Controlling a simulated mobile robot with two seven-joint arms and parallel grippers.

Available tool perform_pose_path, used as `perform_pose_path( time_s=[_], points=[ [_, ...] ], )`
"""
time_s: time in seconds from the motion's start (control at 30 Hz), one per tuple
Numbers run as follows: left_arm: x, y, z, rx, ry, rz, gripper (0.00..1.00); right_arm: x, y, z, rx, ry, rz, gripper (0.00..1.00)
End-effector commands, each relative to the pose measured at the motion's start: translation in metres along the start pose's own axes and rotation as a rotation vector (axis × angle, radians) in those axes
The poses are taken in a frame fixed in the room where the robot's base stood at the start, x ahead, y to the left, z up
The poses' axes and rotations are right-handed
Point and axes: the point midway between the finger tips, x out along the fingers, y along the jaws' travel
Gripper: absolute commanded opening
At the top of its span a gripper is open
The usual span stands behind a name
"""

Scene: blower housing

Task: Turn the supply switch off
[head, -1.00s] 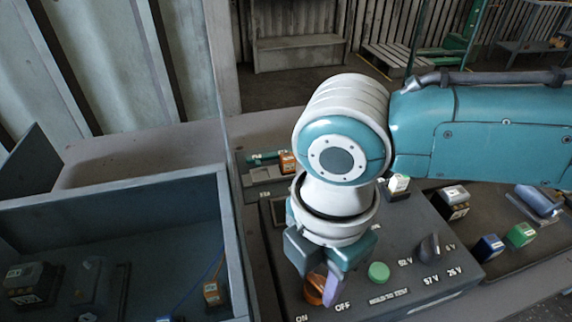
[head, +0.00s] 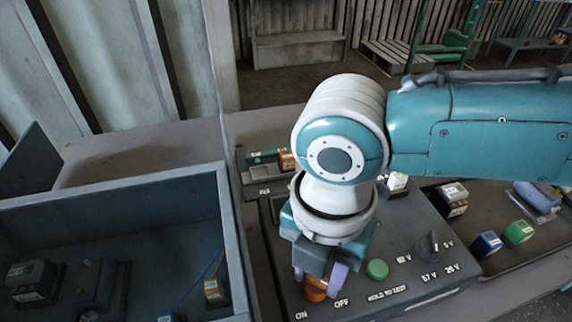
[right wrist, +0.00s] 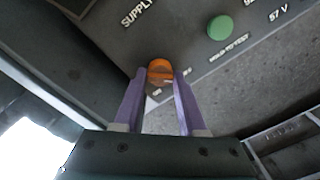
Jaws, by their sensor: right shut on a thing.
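The supply switch is an orange rotary knob (head: 314,290) at the front left of the dark control box (head: 355,305), just behind the ON and OFF marks. My right gripper (head: 318,277) comes down on it from above, with a purple finger on each side. In the right wrist view, the fingers (right wrist: 160,75) are closed around the orange knob (right wrist: 159,66). The gripper hides part of the knob, and I cannot tell which mark it points at. My left gripper is not in view.
A green hold-to-test button (head: 377,269) sits right beside the gripper. A dark voltage selector (head: 428,245) is further right. A grey bin (head: 110,186) stands on the left. Blue (head: 487,243) and green (head: 519,232) blocks lie on the right.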

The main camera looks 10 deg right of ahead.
Motion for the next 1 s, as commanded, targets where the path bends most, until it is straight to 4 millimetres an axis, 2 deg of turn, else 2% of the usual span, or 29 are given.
perform_pose_path(
  time_s=[0.2, 0.23, 0.47, 0.77, 0.87, 1.0],
  points=[
    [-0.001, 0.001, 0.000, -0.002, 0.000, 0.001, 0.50, -0.002, 0.001, -0.002, -0.002, 0.005, 0.003, 0.00],
    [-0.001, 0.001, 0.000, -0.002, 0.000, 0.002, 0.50, -0.002, 0.001, -0.002, -0.002, 0.005, 0.003, 0.43],
    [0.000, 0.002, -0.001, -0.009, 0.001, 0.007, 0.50, -0.001, 0.001, -0.001, 0.000, 0.003, 0.001, 0.68],
    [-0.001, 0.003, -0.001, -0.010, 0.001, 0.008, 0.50, -0.003, 0.000, 0.000, 0.000, 0.001, 0.001, 0.70],
    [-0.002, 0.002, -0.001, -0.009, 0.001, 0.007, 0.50, -0.014, 0.001, 0.000, 0.000, 0.002, 0.004, 0.70],
    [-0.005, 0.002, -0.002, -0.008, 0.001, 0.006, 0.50, -0.041, 0.001, 0.000, -0.001, 0.001, 0.005, 0.70]
  ],
)
